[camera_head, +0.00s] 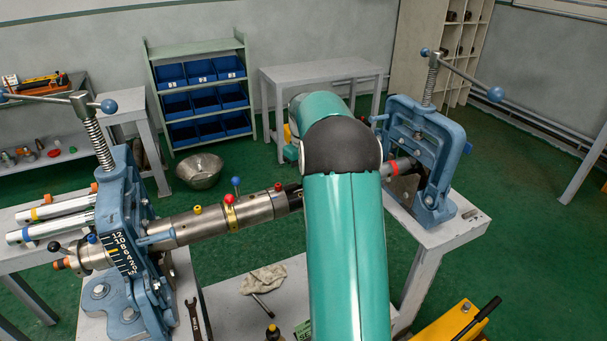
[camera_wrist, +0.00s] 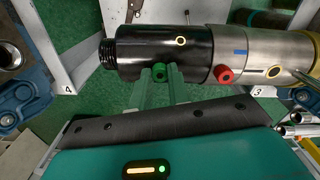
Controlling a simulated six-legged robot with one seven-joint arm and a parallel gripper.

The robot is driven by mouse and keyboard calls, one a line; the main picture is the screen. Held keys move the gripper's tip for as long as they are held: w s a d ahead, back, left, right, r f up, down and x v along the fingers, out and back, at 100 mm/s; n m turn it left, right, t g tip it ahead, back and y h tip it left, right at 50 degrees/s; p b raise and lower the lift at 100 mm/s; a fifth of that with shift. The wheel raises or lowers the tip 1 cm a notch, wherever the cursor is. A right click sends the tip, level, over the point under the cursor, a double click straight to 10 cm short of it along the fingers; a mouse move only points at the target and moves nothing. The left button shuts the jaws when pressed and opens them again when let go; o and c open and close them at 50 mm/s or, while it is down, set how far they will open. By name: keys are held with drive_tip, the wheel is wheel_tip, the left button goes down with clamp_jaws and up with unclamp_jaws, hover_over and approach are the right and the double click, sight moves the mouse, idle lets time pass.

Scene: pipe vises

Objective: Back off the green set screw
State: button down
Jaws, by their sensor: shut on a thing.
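The green set screw (camera_wrist: 159,71) sticks out of the side of a black sleeve (camera_wrist: 185,53) in the wrist view. My gripper (camera_wrist: 158,79) is shut on it, with one pale green finger on each side of the screw head. The black sleeve joins a steel pipe (camera_wrist: 232,45) at its right and ends in a threaded end at its left. In the head view my arm hides the gripper and the green screw.
A red knob (camera_wrist: 223,74) stands close right of my fingers. In the head view, blue pipe vises stand left (camera_head: 127,225) and right (camera_head: 427,150), with the steel pipe (camera_head: 217,222) leading from the left one behind my arm. A rag (camera_head: 263,279) lies below.

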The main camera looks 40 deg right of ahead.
drive_tip(key=n, duration=0.7)
drive_tip(key=shift+f, duration=0.25)
drive_tip(key=n, duration=0.7)
drive_tip(key=shift+s, duration=0.1)
drive_tip(key=shift+n, duration=0.3)
drive_tip(key=c, duration=1.4)
unclamp_jaws()
drive_tip(key=shift+o, duration=0.4)
drive_tip(key=shift+r, duration=0.1)
drive_tip(key=shift+r, duration=0.1)
wheel_tip(320, 180, up, 14)
